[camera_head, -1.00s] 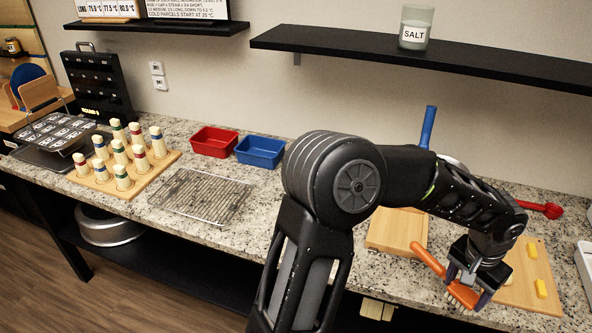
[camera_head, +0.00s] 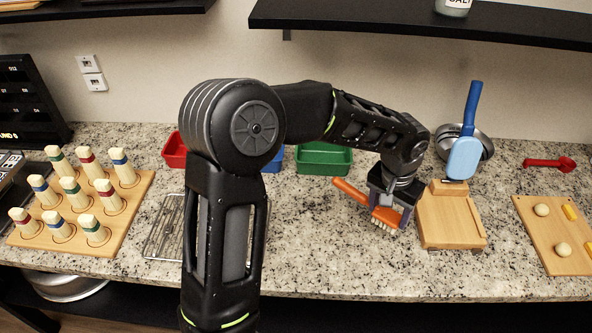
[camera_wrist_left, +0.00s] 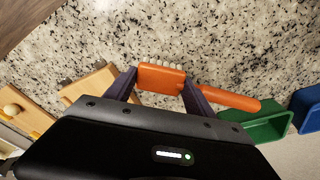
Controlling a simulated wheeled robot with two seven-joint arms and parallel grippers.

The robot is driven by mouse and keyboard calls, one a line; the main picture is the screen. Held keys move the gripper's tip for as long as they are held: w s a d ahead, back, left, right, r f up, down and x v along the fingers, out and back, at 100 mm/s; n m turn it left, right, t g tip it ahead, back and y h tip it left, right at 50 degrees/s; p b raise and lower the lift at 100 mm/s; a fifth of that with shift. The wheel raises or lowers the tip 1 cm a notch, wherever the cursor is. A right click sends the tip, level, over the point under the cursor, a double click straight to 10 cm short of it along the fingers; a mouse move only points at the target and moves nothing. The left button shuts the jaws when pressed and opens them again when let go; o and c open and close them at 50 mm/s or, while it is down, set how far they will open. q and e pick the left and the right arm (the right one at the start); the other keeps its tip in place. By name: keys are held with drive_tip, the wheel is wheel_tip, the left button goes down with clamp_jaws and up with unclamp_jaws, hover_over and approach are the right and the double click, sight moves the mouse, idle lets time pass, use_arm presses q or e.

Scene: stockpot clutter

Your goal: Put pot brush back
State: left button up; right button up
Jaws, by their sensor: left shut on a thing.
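The pot brush (camera_head: 384,216) is orange with pale bristles pointing down at the counter. My left gripper (camera_head: 390,206) is shut on its head, and the handle sticks out toward the upper left. In the left wrist view the brush (camera_wrist_left: 161,78) sits between the two fingers of the gripper (camera_wrist_left: 160,84), with its handle out to the right. It is over the speckled counter (camera_head: 330,245), left of a wooden board with a raised block (camera_head: 448,222). I cannot tell whether the bristles touch the counter. My right gripper is not in view.
A green bin (camera_head: 323,160) stands behind the brush, with red (camera_head: 174,152) and blue bins partly hidden by my arm. A blue spatula (camera_head: 465,150) stands upright behind the wooden board. A metal bowl (camera_head: 484,147) is behind it. The counter in front is clear.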

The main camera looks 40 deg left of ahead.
use_arm(q)
drive_tip(key=shift+d, duration=0.15)
drive_tip(key=shift+a+n, duration=0.5)
drive_tip(key=s+a+r+n+g+b, duration=0.1)
drive_tip(key=s+a+n, duration=0.1)
drive_tip(key=a+n, duration=0.5)
drive_tip(key=s+a+r+n+g+y, duration=0.1)
drive_tip(key=a+n, duration=0.7)
drive_tip(key=n, duration=0.9)
drive_tip(key=shift+s+r+g+b, duration=0.4)
drive_tip(key=shift+s+g, duration=0.1)
drive_tip(key=shift+s, duration=0.55)
drive_tip(key=shift+a, duration=0.1)
drive_tip(key=shift+f+b, duration=2.5)
drive_tip(key=shift+f, duration=0.9)
drive_tip(key=shift+f+b, duration=0.45)
drive_tip(key=shift+f, duration=0.25)
